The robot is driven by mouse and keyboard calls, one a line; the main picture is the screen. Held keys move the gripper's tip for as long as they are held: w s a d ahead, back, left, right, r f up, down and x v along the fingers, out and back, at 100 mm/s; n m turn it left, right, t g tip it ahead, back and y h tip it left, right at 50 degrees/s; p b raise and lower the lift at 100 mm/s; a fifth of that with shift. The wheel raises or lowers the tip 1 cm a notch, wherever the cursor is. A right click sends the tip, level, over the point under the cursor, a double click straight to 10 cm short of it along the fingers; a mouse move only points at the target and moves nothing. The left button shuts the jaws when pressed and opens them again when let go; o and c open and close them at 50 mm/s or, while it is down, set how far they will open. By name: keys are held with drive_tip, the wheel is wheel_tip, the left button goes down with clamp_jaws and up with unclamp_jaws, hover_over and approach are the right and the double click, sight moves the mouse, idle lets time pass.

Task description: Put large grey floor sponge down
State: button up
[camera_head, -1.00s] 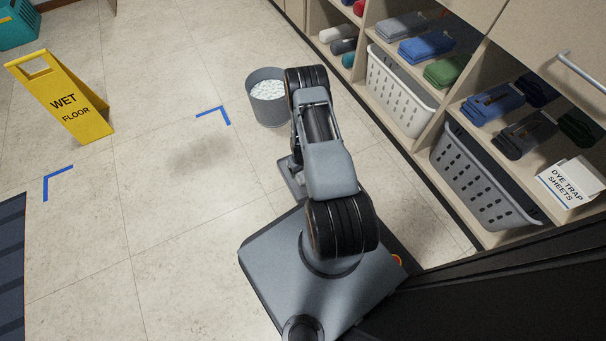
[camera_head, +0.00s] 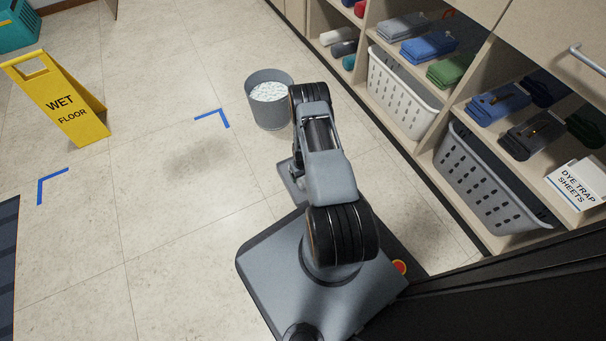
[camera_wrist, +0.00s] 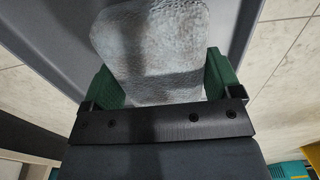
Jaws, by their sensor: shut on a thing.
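The large grey floor sponge (camera_wrist: 150,40) shows in the wrist view, a pale grey, rounded, rough-textured block. My gripper (camera_wrist: 162,85) is shut on it, with a green finger pad at each side of the sponge. The near end of the sponge is hidden by the gripper's dark crossbar. A grey surface of my own body lies behind the sponge in that view. In the head view neither the sponge nor the gripper shows; my arm hides them.
Blue corner marks (camera_head: 213,116) and (camera_head: 50,184) lie on open tiled floor. A grey bucket (camera_head: 270,110) with white contents stands beside my arm. A yellow wet floor sign (camera_head: 58,98) stands left. Shelves with a white basket (camera_head: 402,95) and grey basket (camera_head: 487,185) line the right.

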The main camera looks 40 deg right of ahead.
drive_tip(key=shift+f, duration=0.15)
drive_tip(key=o, duration=0.7)
drive_tip(key=shift+c, duration=0.2)
